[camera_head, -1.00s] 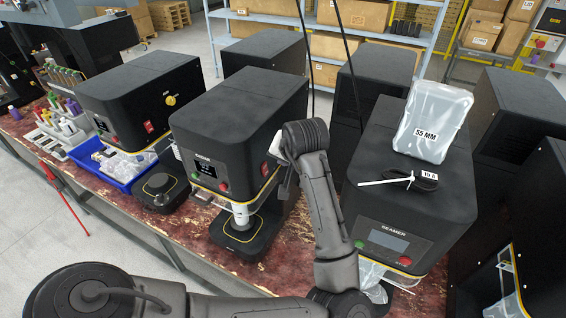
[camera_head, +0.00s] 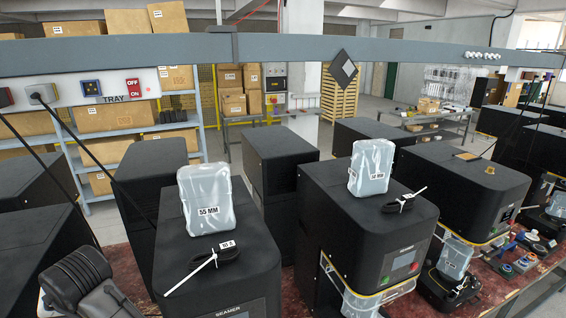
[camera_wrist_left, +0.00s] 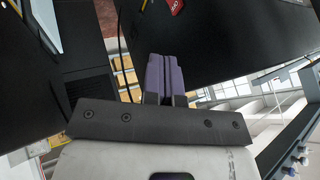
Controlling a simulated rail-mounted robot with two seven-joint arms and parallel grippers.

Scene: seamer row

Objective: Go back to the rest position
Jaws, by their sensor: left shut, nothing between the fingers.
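In the left wrist view, the purple fingers of my left gripper (camera_wrist_left: 165,76) are pressed together with nothing between them. Dark machine housings lie behind and around the fingers, and the fingers appear apart from them. In the head view, part of my left arm shows at the lower left corner, beside a black seamer (camera_head: 215,262). The fingers of that arm cannot be made out there. My right gripper is in neither view.
Black seamers stand in a row on the red worktop (camera_head: 122,268). Clear bags (camera_head: 208,200) (camera_head: 371,168) and black straps rest on two of them. A grey overhead rail (camera_head: 300,46) crosses above. Another seamer (camera_head: 460,195) and small parts stand at right.

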